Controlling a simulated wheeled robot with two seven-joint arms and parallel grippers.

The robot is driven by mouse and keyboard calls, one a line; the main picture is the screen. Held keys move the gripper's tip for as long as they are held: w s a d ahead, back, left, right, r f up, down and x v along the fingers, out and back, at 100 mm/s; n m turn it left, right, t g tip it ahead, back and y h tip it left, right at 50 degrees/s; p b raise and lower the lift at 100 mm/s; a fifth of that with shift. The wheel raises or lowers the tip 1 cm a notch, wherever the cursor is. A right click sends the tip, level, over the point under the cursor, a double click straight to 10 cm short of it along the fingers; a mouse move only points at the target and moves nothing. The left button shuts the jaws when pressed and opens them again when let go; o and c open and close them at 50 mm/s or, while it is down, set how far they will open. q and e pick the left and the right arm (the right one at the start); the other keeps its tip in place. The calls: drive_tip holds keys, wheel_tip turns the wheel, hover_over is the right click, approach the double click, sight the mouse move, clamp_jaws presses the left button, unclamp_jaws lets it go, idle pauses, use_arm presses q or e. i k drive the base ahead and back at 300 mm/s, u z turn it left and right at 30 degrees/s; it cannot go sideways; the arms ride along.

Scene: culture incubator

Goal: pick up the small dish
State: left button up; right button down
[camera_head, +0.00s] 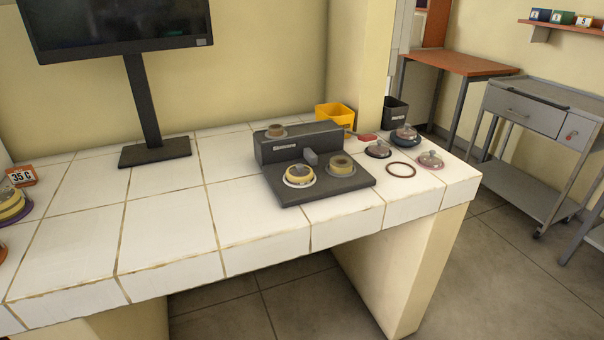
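Several round dishes stand on the white tiled bench, and I cannot tell which one is the small dish. A grey stepped device (318,190) carries a yellow dish with a pale rim (299,175), a brownish dish on a grey disc (340,165) and a small brown-topped dish (276,131) on its raised back block. To its right are a dark-based lidded dish (378,149), a blue-based lidded dish (405,133) and a pink lidded dish (430,159). Neither of my grippers is in view.
A yellow bin (335,116) and a black bin (396,111) stand behind. A monitor (155,152) stands at the back left. A "35 C" sign (22,177) and yellow dishes (11,205) sit far left. The front-left tiles are clear.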

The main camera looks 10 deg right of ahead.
sight(294, 180)
drive_tip(key=z, duration=2.25)
drive_tip(key=i, duration=0.45)
drive_tip(key=u, duration=2.65)
